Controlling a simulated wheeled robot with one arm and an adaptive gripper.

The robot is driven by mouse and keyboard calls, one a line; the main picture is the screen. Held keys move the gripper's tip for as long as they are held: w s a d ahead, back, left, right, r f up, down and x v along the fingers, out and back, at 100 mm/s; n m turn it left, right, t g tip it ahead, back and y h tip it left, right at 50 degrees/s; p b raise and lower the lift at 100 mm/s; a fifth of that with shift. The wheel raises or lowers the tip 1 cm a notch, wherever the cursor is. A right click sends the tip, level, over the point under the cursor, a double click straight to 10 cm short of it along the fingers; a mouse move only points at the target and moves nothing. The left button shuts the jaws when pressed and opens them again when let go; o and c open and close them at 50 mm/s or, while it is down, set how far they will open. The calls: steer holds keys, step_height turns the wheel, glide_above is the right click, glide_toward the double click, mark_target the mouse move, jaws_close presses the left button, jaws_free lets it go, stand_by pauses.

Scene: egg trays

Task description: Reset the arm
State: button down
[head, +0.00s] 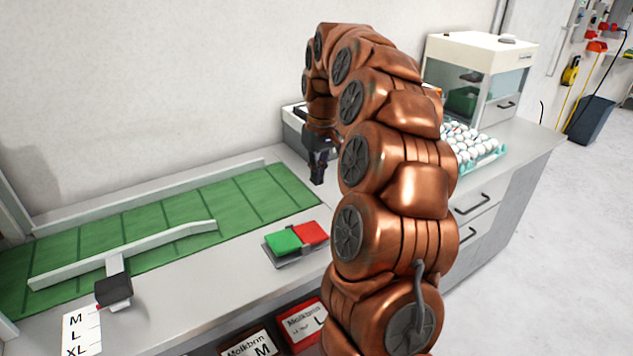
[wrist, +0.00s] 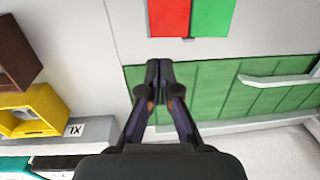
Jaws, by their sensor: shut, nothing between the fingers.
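My copper-coloured arm rises at the centre right of the head view and bends over at the top. My gripper (head: 318,168) hangs from its end, pointing down above the counter. In the wrist view my gripper (wrist: 159,68) shows its two dark fingers together at the tips, with nothing between them. Below the fingers in that view lie the grey counter and the green belt (wrist: 210,85). My arm hides part of the counter behind it.
A pad with green (head: 283,242) and red (head: 311,232) buttons sits on the counter. A green conveyor (head: 160,222) with a white guide bar (head: 130,247) runs left. A tray of eggs (head: 497,154) and a glass-fronted box (head: 478,75) stand right. Cartons (head: 303,322) sit below the front edge.

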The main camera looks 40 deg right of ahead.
stand_by(0.6)
steer(key=s+a+r+n+p, duration=0.1)
steer(key=s+a, duration=0.5)
steer(key=a, duration=0.2)
steer(key=s+a+r+n, duration=0.1)
steer(key=s+a, duration=0.4)
steer(key=a, duration=0.4)
steer(key=s+a+f, duration=0.2)
steer(key=s, duration=0.5)
steer(key=s+a+f+g, duration=0.1)
steer(key=s+a+f, duration=0.1)
steer(key=s, duration=0.5)
steer(key=s+a+f+m+g+p, duration=0.1)
steer(key=s+a+f, duration=0.1)
steer(key=s, duration=0.5)
steer(key=shift+a+f+h, duration=0.35)
steer(key=shift+a+h, duration=0.05)
steer(key=shift+w+a, duration=0.1)
